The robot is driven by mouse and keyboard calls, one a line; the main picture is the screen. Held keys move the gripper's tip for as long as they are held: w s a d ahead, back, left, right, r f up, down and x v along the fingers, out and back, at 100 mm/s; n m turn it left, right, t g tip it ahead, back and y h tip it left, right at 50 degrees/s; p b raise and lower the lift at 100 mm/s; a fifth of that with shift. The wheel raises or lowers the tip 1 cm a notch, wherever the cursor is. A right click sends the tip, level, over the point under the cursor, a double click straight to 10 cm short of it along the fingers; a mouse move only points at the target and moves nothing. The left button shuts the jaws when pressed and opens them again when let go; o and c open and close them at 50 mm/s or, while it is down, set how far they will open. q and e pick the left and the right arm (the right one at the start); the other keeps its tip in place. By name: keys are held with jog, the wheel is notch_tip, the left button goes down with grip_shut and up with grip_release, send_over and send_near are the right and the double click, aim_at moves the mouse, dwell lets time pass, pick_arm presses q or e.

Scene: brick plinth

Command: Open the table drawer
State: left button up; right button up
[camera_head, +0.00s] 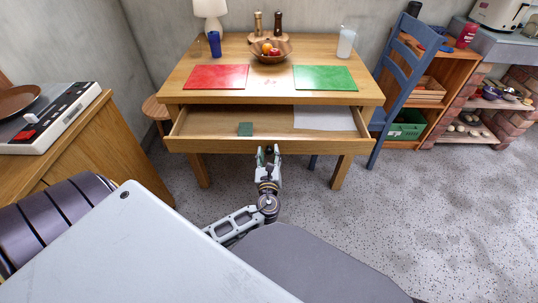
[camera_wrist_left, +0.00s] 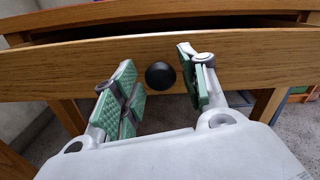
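The wooden table (camera_head: 175,96) stands ahead, and its drawer (camera_head: 215,146) is pulled out, with its inside showing in the head view. In the wrist view the drawer front (camera_wrist_left: 50,78) runs across the picture, with a round black knob (camera_wrist_left: 160,76) at its middle. My left gripper (camera_head: 268,156) is at the middle of the drawer front. In the wrist view its green-padded fingers (camera_wrist_left: 157,88) are spread on either side of the knob, with a gap to it on both sides. My right gripper is not in view.
A small green item (camera_head: 245,129) and a white sheet (camera_head: 324,118) lie in the drawer. Red (camera_head: 216,77) and green (camera_head: 325,78) mats, a fruit bowl and cups are on the tabletop. A blue chair (camera_head: 398,85) stands at the right. Floor in front is clear.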

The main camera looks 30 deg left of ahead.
pick_arm(q)
jog(key=shift+v, duration=3.75)
